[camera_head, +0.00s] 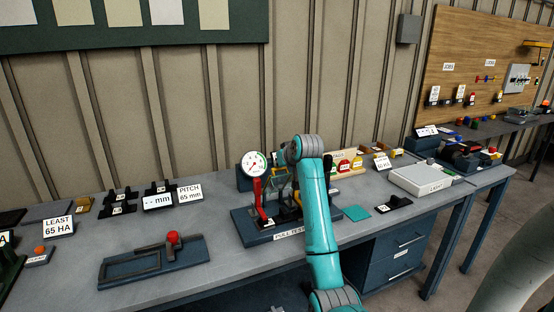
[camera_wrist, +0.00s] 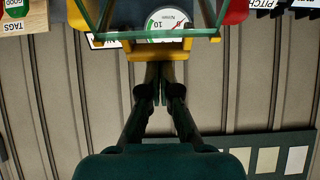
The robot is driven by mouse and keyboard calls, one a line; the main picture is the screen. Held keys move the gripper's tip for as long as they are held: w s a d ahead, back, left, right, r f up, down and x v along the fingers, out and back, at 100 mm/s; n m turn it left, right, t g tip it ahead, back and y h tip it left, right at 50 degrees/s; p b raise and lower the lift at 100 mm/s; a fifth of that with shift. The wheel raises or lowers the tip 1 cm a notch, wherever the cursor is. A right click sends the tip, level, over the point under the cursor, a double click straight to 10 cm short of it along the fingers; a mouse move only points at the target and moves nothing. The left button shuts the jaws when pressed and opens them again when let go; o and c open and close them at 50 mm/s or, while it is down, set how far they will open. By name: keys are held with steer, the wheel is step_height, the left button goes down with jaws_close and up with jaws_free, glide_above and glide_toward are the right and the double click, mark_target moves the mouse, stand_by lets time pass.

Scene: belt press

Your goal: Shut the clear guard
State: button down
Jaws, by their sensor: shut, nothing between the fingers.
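The clear guard (camera_wrist: 134,53) shows at the top of the wrist view as see-through panels with green edges and a yellow bar across its near edge. My gripper (camera_wrist: 160,70) is shut and empty, with its fingertips at the yellow bar; I cannot tell if they touch. The pull tester's round dial (camera_wrist: 168,22) shows through the guard. In the head view the tester (camera_head: 254,165) stands on the bench with a red lever (camera_head: 258,198). My arm hides much of the guard and my gripper there, so the guard's angle is unclear.
A dark fixture with a red knob (camera_head: 172,238) lies left of the tester on the grey bench (camera_head: 215,215). Label cards and small blocks stand along the back. A light grey box (camera_head: 420,180) and a teal square (camera_head: 356,213) lie to the right. The wall is close behind.

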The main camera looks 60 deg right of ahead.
steer(key=s+a+f+t+h, duration=0.3)
steer(key=s+a+f+t, duration=0.2)
steer(key=f, duration=0.6)
steer(key=s+t, duration=0.2)
steer(key=s, duration=0.1)
steer(key=shift+s+a+f+h, duration=0.2)
steer(key=shift+s+h, duration=0.1)
steer(key=shift+h, duration=0.1)
steer(key=shift+r, duration=0.1)
